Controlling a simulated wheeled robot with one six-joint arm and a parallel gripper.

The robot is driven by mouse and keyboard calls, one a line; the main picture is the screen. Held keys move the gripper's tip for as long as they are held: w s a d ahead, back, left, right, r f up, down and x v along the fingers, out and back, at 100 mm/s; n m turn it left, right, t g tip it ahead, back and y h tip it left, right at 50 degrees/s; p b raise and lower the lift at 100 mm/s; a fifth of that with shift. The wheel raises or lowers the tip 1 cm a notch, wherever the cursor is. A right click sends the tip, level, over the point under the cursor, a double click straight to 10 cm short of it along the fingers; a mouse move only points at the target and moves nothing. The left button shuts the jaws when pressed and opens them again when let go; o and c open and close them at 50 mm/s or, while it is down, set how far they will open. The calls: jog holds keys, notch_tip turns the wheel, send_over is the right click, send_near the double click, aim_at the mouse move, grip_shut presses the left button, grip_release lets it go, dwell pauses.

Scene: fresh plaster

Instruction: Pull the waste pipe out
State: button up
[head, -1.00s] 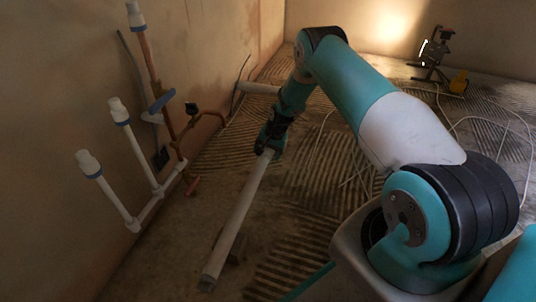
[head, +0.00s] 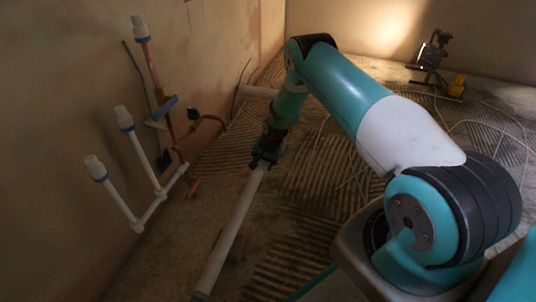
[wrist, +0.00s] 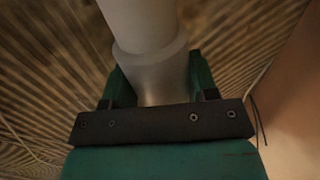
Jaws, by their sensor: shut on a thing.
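A long pale pipe, which I take for the waste pipe (head: 232,230), slants from my gripper down to the lower left of the head view. My gripper (head: 263,160) is shut on its far end. In the wrist view the pipe (wrist: 140,25) has a wider collar (wrist: 152,70) that sits between the green fingers (wrist: 152,92). A short pale pipe stub (head: 258,91) sticks out near the base of the left wall, apart from the held pipe. My arm covers part of the floor behind the gripper.
White capped pipes (head: 113,192) and copper pipes (head: 155,82) stand along the left wall, close to the held pipe. Pale cables (head: 480,122) and a work-light stand (head: 430,62) are behind my arm.

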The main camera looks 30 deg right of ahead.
jog(key=o, duration=1.2)
jog(key=shift+s+a, duration=0.2)
jog(key=shift+a, duration=0.25)
jog(key=shift+o, duration=0.4)
jog(key=shift+d, duration=0.25)
jog(key=p+v, duration=0.9)
jog(key=v, duration=0.8)
jog(key=shift+r, duration=0.2)
jog(key=shift+d, duration=0.1)
jog(key=s+a+r+n+y+p, duration=0.1)
jog(key=s+a+r+n+p, duration=0.15)
jog(key=a+r, duration=0.55)
jog(key=s+a+r+n+p, duration=0.1)
jog(key=s+a+r+n, duration=0.15)
jog(key=r, duration=0.85)
jog(key=s+a+r+n+y+p, duration=0.1)
jog(key=a+r+n+p, duration=0.15)
jog(key=a+r, duration=0.55)
jog(key=s+a+r+n+g+p, duration=0.1)
jog(key=s+a+r+n, duration=0.15)
jog(key=s+r, duration=0.55)
jog(key=s+a+r+n+g+p, duration=0.15)
jog(key=s+r+n, duration=0.3)
jog(key=s, duration=0.45)
jog(key=s+a+r+n+p, duration=0.2)
jog(key=s+a+r+n, duration=0.1)
jog(key=s+r, duration=0.5)
notch_tip(320, 180, up, 36)
jog(key=p, duration=3.6)
